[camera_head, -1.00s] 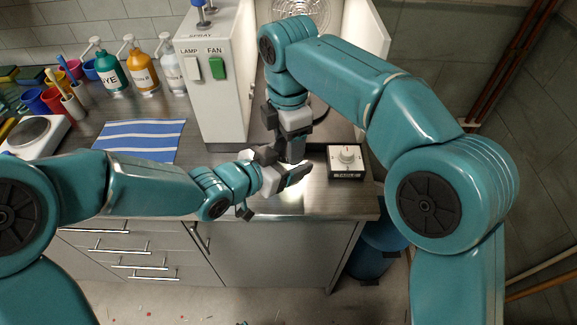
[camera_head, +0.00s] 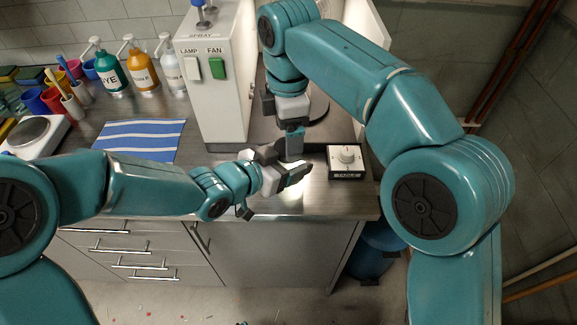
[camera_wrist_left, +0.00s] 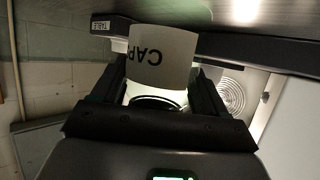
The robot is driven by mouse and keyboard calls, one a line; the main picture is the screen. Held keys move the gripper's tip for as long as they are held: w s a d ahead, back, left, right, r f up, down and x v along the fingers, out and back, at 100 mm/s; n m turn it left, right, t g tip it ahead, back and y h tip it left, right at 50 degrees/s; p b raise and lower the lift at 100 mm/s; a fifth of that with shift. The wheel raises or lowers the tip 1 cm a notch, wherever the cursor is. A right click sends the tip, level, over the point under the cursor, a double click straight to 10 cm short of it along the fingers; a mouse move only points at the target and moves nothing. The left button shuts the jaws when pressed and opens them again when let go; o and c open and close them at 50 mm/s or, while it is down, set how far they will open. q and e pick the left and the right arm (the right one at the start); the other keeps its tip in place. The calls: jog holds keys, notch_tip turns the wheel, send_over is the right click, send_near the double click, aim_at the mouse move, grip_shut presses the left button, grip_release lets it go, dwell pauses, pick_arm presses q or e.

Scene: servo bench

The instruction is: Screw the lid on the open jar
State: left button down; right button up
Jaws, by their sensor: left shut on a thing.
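In the left wrist view, the jar (camera_wrist_left: 165,55) stands between the two dark fingers, with a pale label whose letters "CAP" are upside down. A dark ring shows below the label there; I cannot tell whether it is the rim or a lid. My right gripper (camera_head: 290,108) hangs directly above the jar. Its fingers are partly hidden, so I cannot tell if it is open or holds a lid.
A white control box with a knob, marked TABLE (camera_head: 347,162), stands close to the right of the jar. A white cabinet with LAMP and FAN switches (camera_head: 212,75) stands behind to the left. A striped blue cloth (camera_head: 138,140) lies at the left, with pump bottles (camera_head: 143,68) behind it.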

jog(key=shift+r, duration=0.95)
jog(key=shift+c, duration=0.3)
jog(key=shift+r+n, duration=0.65)
jog(key=shift+n, duration=0.45)
notch_tip(320, 180, up, 2)
jog(key=n, duration=0.4)
jog(key=shift+r, duration=0.1)
